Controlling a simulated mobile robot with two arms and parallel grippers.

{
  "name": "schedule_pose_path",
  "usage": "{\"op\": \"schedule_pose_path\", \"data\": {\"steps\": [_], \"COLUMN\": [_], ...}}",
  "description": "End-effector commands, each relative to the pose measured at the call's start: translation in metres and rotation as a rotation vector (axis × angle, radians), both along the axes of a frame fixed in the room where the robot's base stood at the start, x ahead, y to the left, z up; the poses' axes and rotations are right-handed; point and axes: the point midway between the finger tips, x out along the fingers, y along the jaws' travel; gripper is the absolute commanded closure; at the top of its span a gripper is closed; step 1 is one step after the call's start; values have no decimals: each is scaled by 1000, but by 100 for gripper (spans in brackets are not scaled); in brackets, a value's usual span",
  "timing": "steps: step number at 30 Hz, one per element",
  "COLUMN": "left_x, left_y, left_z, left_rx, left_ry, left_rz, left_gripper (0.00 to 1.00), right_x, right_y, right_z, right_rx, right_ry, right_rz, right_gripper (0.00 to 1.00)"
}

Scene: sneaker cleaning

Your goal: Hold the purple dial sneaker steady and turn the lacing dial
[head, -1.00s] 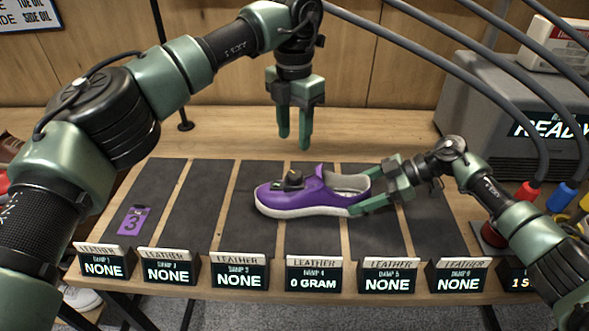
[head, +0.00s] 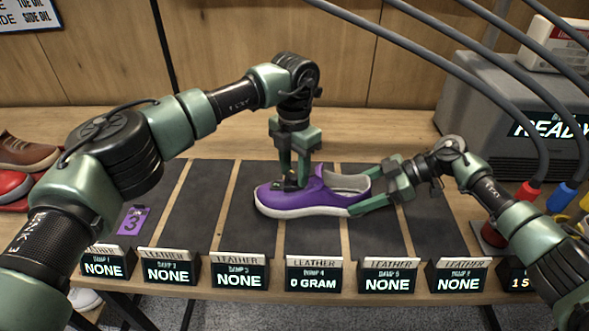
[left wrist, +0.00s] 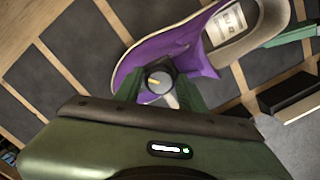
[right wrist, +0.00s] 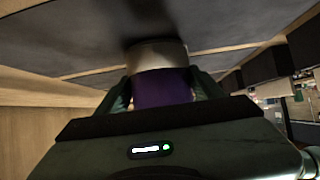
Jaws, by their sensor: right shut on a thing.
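The purple dial sneaker (head: 322,196) lies on a dark mat strip with its toe to the left; it also shows in the left wrist view (left wrist: 184,45). My right gripper (head: 362,205) is shut on its heel, and the right wrist view shows the purple heel (right wrist: 162,88) between the fingers. My left gripper (head: 293,182) points down over the front of the shoe. Its fingers stand apart on both sides of the black lacing dial (left wrist: 157,80), which has a yellow mark. Whether the fingertips touch the dial cannot be told.
A row of display boxes with leather labels (head: 314,275) stands along the front edge. A purple tag marked 3 (head: 133,219) lies at the left. Brown and red shoes sit at the far left. A grey machine (head: 500,120) stands at the back right. Several mat strips are bare.

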Motion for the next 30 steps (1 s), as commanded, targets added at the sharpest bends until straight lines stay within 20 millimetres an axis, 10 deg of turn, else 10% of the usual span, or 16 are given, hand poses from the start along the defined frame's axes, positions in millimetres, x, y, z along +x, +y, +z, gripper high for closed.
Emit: {"op": "schedule_pose_path", "data": {"steps": [4,30], "left_x": [0,0], "left_y": [0,0], "left_z": [0,1], "left_rx": [0,-2], "left_ry": [0,-1], "left_rz": [0,-435], "left_gripper": [100,100], "right_x": [0,0], "right_y": [0,0], "right_z": [-1,-1], "right_rx": [-1,-2], "right_ry": [2,1], "right_rz": [0,0], "right_gripper": [88,88]}}
